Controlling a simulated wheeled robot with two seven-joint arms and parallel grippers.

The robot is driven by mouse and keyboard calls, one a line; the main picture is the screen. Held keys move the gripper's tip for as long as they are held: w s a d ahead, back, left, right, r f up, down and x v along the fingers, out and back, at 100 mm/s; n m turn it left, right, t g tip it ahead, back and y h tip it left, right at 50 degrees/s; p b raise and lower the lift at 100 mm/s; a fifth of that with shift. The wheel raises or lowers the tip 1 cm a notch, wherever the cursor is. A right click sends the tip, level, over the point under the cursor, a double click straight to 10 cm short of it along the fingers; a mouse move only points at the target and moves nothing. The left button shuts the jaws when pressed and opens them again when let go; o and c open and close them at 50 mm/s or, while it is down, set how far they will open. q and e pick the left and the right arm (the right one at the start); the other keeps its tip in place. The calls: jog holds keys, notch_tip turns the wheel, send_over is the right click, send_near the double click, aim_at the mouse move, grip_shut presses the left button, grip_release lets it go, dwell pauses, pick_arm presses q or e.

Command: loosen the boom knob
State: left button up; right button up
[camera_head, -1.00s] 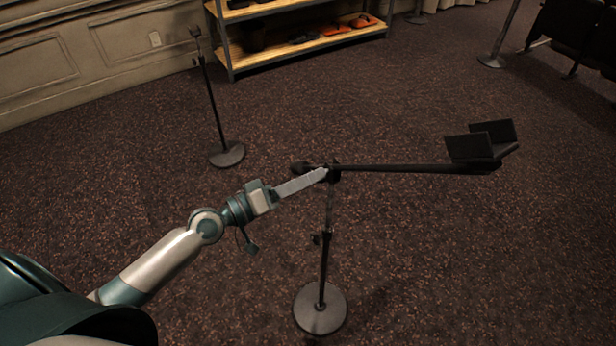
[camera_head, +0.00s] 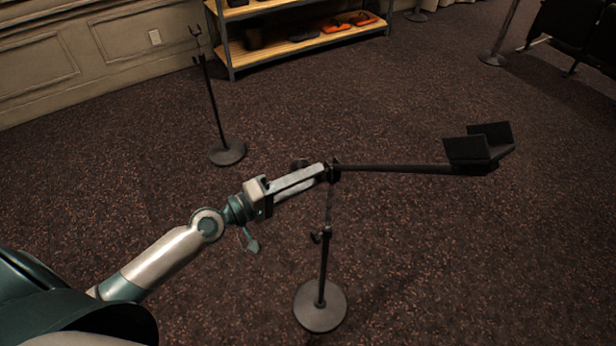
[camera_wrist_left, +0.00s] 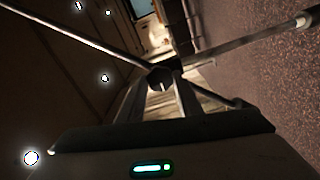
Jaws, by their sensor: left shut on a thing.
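A black boom stand stands on the carpet on a round base (camera_head: 320,306). Its boom (camera_head: 400,168) runs nearly level to the right from the clamp at the top of the pole. The boom knob (camera_wrist_left: 161,76) is a small dark piece at the clamp, in the left wrist view. My left gripper (camera_head: 322,172) reaches in from the left, with both long fingers seen and a gap between them further back. Its tips are shut on the knob, which they mostly hide in the head view. My right gripper is not in view.
A black folded-plate holder (camera_head: 478,148) sits at the boom's right end. A second thin stand (camera_head: 213,110) stands behind to the left. A shelf unit (camera_head: 300,38) is at the back wall. Carpet around the boom stand is clear.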

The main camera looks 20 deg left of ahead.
pick_arm(q)
jog(key=o, duration=1)
jog(key=shift+o, duration=0.2)
